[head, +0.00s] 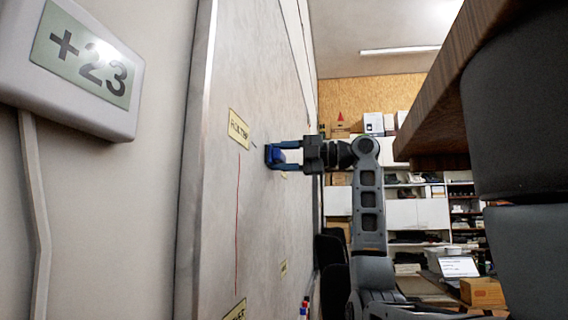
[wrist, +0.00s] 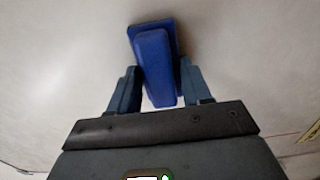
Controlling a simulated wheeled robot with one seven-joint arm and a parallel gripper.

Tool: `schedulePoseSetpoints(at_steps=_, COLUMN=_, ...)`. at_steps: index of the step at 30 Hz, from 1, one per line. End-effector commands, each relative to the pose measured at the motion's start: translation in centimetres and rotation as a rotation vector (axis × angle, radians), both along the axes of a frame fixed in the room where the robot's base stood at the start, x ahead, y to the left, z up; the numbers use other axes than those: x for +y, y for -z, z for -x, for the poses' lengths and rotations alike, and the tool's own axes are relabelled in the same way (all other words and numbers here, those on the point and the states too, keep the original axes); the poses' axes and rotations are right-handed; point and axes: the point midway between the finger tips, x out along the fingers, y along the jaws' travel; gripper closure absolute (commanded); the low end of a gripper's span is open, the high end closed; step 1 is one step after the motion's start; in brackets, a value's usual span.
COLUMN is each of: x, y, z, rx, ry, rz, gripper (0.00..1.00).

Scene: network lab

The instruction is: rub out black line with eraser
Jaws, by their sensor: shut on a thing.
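A blue eraser (wrist: 155,62) is between the two fingers of my gripper (wrist: 154,90) in the wrist view, and the fingers are shut on it. In the head view my gripper (head: 285,157) holds the eraser (head: 269,155) at the face of the whiteboard (head: 219,190). The eraser looks very close to or touching the board; I cannot tell which. A short dark mark (head: 254,145) shows on the board just left of the eraser. No other black line is clear, and the board behind the eraser and gripper is hidden.
A thin red line (head: 237,225) runs down the board below a yellow label (head: 239,129). Another yellow label (head: 234,311) is at the bottom, and markers (head: 304,310) stand near the board's lower edge. A wooden tabletop (head: 440,85) overhangs at right. A wall display (head: 85,62) reads +23.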

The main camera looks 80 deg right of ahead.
Motion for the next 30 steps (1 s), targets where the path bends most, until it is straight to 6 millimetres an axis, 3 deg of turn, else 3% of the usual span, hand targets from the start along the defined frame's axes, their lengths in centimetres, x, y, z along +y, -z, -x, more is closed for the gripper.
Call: schedulePoseSetpoints(at_steps=30, x=5.7, y=0.1, z=0.5, rx=0.001, ry=-0.004, rz=0.004, gripper=0.76)
